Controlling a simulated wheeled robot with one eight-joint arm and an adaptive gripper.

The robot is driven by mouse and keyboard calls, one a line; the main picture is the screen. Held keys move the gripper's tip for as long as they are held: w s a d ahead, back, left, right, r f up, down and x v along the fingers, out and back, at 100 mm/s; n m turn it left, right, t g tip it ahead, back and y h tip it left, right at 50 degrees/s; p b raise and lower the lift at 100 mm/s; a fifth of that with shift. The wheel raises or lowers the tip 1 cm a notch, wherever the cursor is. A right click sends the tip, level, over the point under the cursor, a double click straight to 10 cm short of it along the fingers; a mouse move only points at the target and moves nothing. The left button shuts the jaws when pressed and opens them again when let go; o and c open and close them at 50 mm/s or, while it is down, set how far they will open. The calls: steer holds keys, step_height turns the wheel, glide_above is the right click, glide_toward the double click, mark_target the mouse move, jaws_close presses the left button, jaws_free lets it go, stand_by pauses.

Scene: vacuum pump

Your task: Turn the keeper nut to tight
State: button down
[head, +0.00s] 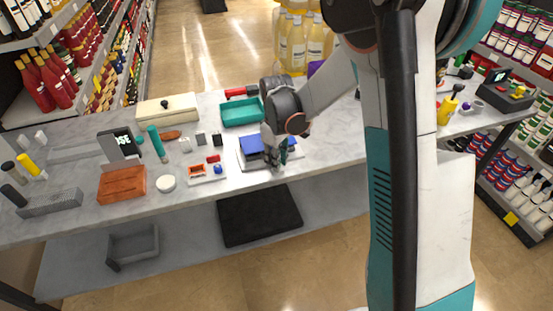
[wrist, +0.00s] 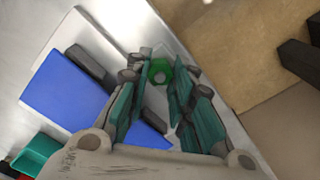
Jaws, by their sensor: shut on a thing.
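The green keeper nut (wrist: 160,72), a ring with a pale centre, sits near the corner of a pale base plate (wrist: 178,50). My gripper (wrist: 160,78) has its teal-padded fingers on either side of the nut and is shut on it. In the head view my gripper (head: 275,160) points down at the front of the pump unit, and the nut is hidden behind the fingers. The pump's blue block (wrist: 65,90) lies beside the gripper, partly covered by a finger; it also shows in the head view (head: 251,146). I cannot tell how tight the nut is.
A teal tray (head: 242,112) stands behind the pump unit. To the left are a small white tray with parts (head: 206,173), a white round puck (head: 166,183) and an orange-brown box (head: 122,184). The counter's front edge lies close to the gripper.

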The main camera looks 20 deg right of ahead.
steer(key=m, duration=0.4)
steer(key=shift+m, duration=0.3)
steer(key=m, duration=0.3)
steer(key=shift+m, duration=0.4)
steer(key=m, duration=0.4)
steer(key=shift+m, duration=2.1)
steer(key=c, duration=1.4)
jaws_free()
